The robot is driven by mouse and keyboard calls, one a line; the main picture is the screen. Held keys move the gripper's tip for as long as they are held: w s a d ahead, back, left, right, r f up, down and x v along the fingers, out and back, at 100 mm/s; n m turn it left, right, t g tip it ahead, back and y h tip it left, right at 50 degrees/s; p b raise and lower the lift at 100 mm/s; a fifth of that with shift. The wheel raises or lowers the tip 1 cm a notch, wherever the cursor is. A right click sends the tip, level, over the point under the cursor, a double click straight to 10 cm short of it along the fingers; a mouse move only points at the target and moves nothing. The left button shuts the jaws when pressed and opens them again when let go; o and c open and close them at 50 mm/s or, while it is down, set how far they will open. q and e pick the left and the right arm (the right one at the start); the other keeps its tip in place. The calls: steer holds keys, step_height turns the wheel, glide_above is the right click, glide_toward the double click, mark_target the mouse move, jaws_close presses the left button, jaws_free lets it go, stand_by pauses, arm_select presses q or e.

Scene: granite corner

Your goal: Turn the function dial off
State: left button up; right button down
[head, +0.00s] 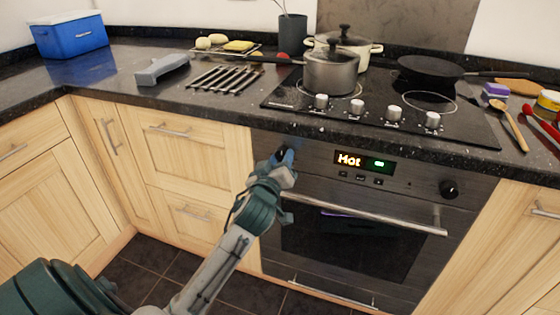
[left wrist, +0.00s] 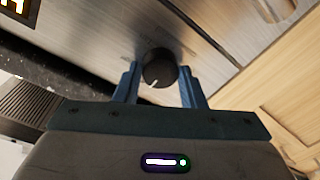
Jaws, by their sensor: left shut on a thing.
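The function dial (left wrist: 158,68) is a round black knob on the oven's steel front. In the left wrist view it sits between my left gripper's two blue fingers, with its white mark pointing to the lower left. My left gripper (head: 284,156) is shut on this dial; it also shows in the left wrist view (left wrist: 159,88). In the head view the gripper hides the dial at the left end of the panel. My right gripper is not in view.
A second black knob (head: 449,189) is at the right of the panel. The oven handle (head: 370,214) runs below my gripper. Above are the hob knobs (head: 357,106), a grey pot (head: 331,73) and the dark worktop edge. The floor (head: 140,275) in front is clear.

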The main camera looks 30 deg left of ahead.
arm_select(q)
steer(key=shift+f+n, duration=0.15)
steer(key=shift+n, duration=0.25)
steer(key=o, duration=1)
steer(key=shift+s, duration=0.1)
steer(key=v, duration=1)
steer(key=shift+s+d, duration=0.1)
steer(key=shift+s, duration=0.2)
